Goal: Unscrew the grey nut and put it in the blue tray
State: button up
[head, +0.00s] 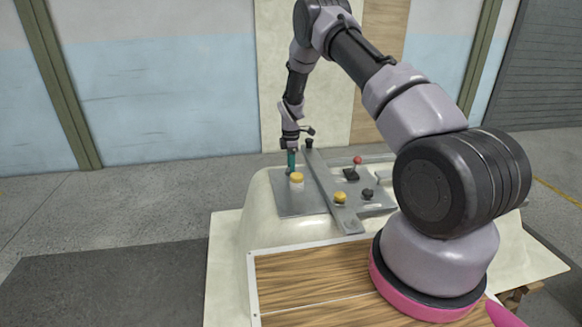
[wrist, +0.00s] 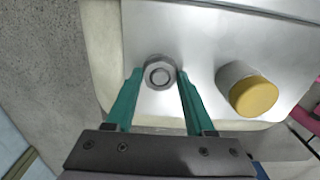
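The grey nut (wrist: 160,72) is a hexagonal ring on a bolt end, seated on a flat metal plate in the wrist view. My gripper (wrist: 160,73) has teal fingers, one tip on each side of the nut, very close to it. I cannot tell whether they press on it. In the head view my gripper (head: 291,170) points down at the plate's left part, and the nut is not clear there. No blue tray can be made out; only a small dark blue patch (wrist: 260,170) shows at the wrist view's lower edge.
A yellow-capped post (wrist: 254,95) stands just right of the nut, also in the head view (head: 297,178). A raised grey bar (head: 332,190) crosses the plate. Beyond it are another yellow knob (head: 340,197), a black knob (head: 368,193) and a red-balled lever (head: 357,160).

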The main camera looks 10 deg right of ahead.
grip_shut()
jog(key=n, duration=0.6)
jog(key=shift+d+n, duration=0.1)
jog(key=shift+n, duration=0.2)
jog(key=n, duration=0.6)
jog(key=shift+n, duration=0.3)
jog(key=o, duration=0.6)
grip_release()
jog(key=shift+c, duration=0.9)
